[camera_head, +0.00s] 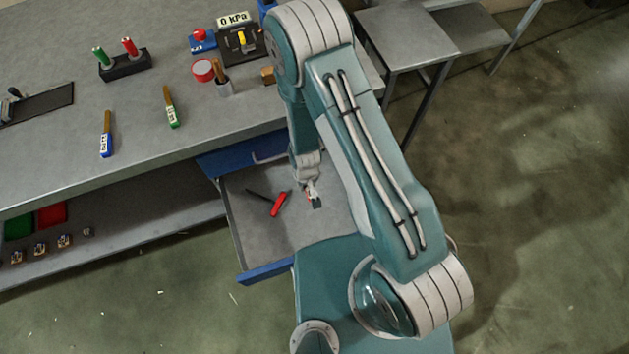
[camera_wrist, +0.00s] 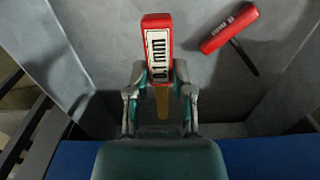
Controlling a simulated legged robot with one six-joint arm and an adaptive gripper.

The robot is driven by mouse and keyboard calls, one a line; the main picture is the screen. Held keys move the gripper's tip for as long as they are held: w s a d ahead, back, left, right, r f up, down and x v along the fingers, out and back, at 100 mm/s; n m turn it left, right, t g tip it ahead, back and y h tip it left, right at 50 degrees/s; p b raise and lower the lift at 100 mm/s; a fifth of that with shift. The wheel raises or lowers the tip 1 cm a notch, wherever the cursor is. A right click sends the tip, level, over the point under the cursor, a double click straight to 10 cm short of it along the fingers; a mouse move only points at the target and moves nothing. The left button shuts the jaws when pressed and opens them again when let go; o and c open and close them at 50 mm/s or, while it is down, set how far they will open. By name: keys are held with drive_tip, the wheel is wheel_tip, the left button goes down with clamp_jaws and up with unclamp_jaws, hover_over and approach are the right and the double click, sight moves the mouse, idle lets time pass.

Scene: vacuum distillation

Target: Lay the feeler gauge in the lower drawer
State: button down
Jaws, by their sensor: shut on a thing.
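The feeler gauge (camera_wrist: 157,35) has a red body marked "0.1 mm" and a tan strip. My gripper (camera_wrist: 162,92) is shut on it, with one finger on each side. In the head view my gripper (camera_head: 313,194) is over the open lower drawer (camera_head: 262,236), and the gauge in it is mostly hidden. The drawer's grey floor is also behind the gauge in the wrist view (camera_wrist: 105,50). I cannot tell how far above the floor the gauge is.
A red tool (camera_head: 279,204) with a black shaft lies in the drawer, left of my gripper. The upper blue drawer (camera_head: 262,152) is shut above. Blue (camera_head: 105,143) and green (camera_head: 171,115) labelled tools lie on the bench (camera_head: 60,175). The drawer's front left floor is clear.

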hover_over(317, 185)
drive_tip(key=s, duration=0.1)
drive_tip(key=f, duration=0.3)
drive_tip(key=a+f, duration=0.1)
drive_tip(key=f, duration=0.1)
drive_tip(key=shift+w+f, duration=0.15)
drive_tip(key=shift+f, duration=0.1)
drive_tip(key=shift+w+d+f, duration=0.15)
drive_tip(key=shift+w+f, duration=0.05)
drive_tip(key=shift+f, duration=0.25)
drive_tip(key=shift+w+d+f, duration=0.15)
drive_tip(key=shift+f, duration=0.25)
drive_tip(key=shift+d+f, duration=0.2)
drive_tip(key=shift+f, duration=0.95)
drive_tip(key=shift+a+f, duration=0.1)
drive_tip(key=shift+a, duration=0.05)
drive_tip(key=c, duration=0.5)
unclamp_jaws()
